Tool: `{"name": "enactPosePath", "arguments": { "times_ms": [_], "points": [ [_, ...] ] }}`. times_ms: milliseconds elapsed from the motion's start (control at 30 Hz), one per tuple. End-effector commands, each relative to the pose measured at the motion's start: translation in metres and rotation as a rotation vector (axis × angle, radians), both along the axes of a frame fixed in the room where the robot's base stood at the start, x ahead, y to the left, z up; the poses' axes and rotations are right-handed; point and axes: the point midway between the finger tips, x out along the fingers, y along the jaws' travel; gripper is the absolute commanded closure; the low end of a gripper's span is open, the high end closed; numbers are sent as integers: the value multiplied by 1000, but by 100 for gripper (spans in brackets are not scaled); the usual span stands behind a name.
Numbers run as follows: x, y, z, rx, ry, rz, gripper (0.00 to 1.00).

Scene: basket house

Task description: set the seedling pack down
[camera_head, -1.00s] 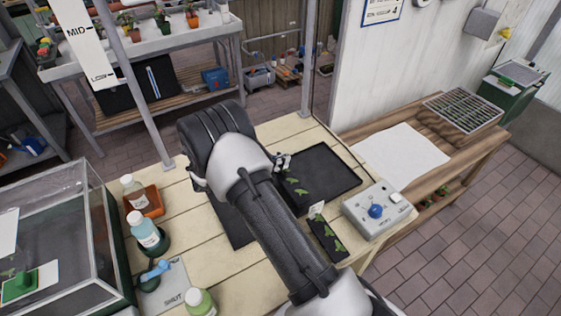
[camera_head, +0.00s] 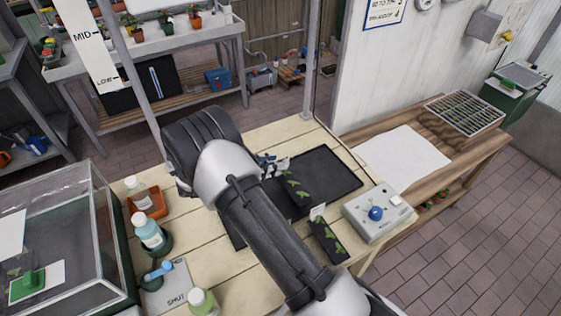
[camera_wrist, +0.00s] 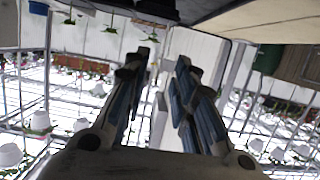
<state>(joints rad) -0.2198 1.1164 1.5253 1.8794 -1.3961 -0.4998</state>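A dark seedling pack (camera_head: 297,197) with small green leaves and a white tag at its far end rests on the black mat (camera_head: 334,172), partly hidden by my arm. A second dark pack (camera_head: 327,243) with a white tag stands nearer, by the table's right edge. My gripper (camera_head: 268,165) is at the far end of the first pack, just left of its tag. In the wrist view its two fingers (camera_wrist: 163,62) are apart, with no pack clearly between them. Several green seedlings (camera_wrist: 110,28) show upside down at that view's top.
A grey control box (camera_head: 376,212) with a blue knob stands right of the packs. Bottles (camera_head: 150,233) and a glass case (camera_head: 62,235) are at left. A wooden bench (camera_head: 445,165) with a white sheet (camera_head: 403,157) stands at right. The mat's right part is clear.

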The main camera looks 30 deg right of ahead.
Motion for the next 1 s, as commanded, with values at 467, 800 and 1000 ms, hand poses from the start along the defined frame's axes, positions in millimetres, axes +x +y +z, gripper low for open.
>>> {"name": "enactPosePath", "arguments": {
  "times_ms": [467, 800, 1000],
  "points": [
    [2, 68, 25, 7, -12, 12, 75],
    [119, 88, 164, 275, -325, 532, 75],
    [124, 139, 273, 448, -387, 968, 75]
  ]
}}
